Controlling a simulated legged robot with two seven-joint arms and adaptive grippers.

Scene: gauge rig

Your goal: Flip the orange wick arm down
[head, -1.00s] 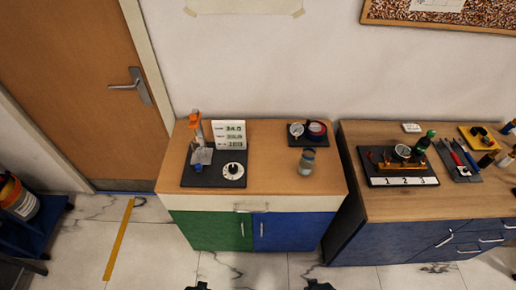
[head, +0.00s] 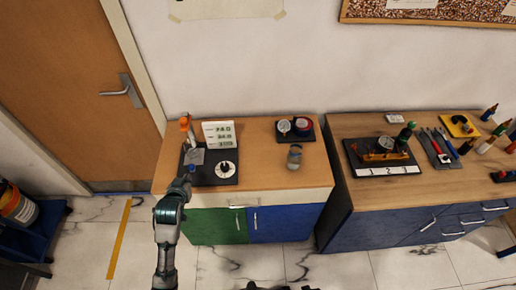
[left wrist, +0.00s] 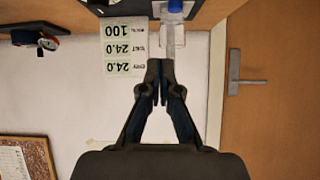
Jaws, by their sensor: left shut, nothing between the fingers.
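The orange wick arm (head: 185,123) stands at the top of a pale upright post at the back left of a black board (head: 222,180). The board lies on the left cabinet. My left gripper (head: 184,183) is at the board's front left corner, lower in the head view than the orange part. In the left wrist view, which is upside down, its fingers (left wrist: 160,68) are shut and empty, close to a pale grey post (left wrist: 171,40) with a blue part (left wrist: 175,6). The orange part is not visible there. My right gripper is not in view.
A small jar (head: 295,158) and a gauge board (head: 306,138) stand to the right. The cabinet top between them is clear. A second bench (head: 345,125) holds tools.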

